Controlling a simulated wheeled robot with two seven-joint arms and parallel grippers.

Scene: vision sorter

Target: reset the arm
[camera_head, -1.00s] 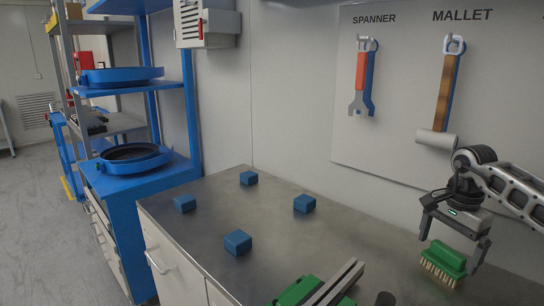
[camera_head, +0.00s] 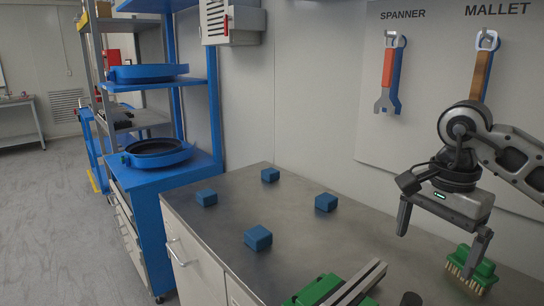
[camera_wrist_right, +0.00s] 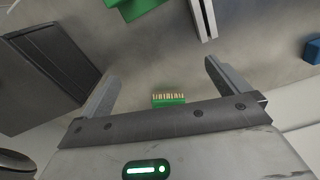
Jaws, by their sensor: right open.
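My right gripper (camera_head: 437,252) is open and empty at the right of the head view, above the worktop. One fingertip overlaps the brush in the picture, but the gripper appears higher and nearer the camera. A green brush (camera_head: 480,266) with pale bristles rests on the worktop at the right. In the right wrist view the brush (camera_wrist_right: 168,101) shows small and distant between the spread fingers, partly hidden by the gripper body. My left gripper is not in view.
Several blue blocks, one a front block (camera_head: 258,238), sit on the metal worktop (camera_head: 225,232). A green and grey vise (camera_head: 340,288) stands at the front edge. A spanner (camera_head: 390,75) and mallet (camera_head: 482,72) hang on the wall board. A blue shelf (camera_head: 180,190) stands left.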

